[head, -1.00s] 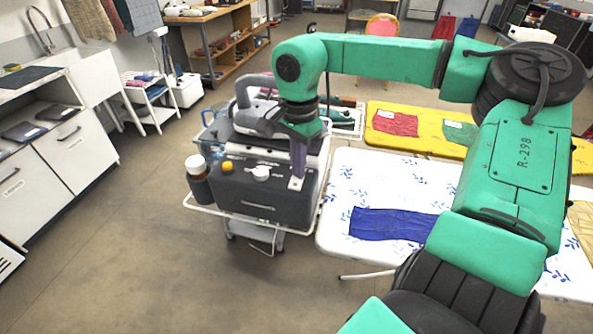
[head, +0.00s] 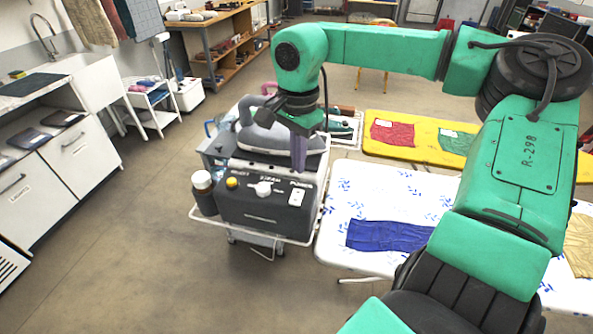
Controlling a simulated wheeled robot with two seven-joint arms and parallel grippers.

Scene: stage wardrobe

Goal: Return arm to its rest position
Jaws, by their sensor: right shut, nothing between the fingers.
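My right arm, green and black, comes in from the lower right and reaches across the top of the head view. Its right gripper (head: 301,168) points down above the front right of the grey steam station. The fingers are shut and empty. The gripper appears apart from the power switch (head: 297,195) on the front panel, with the fingertips a little above it in the picture. My left arm and gripper do not show.
The steam station (head: 262,211) stands on a white wire cart beside the ironing board (head: 375,192), which carries a blue cloth (head: 388,236). A yellow board (head: 409,146) with red and green cloths lies behind. The floor at left is clear.

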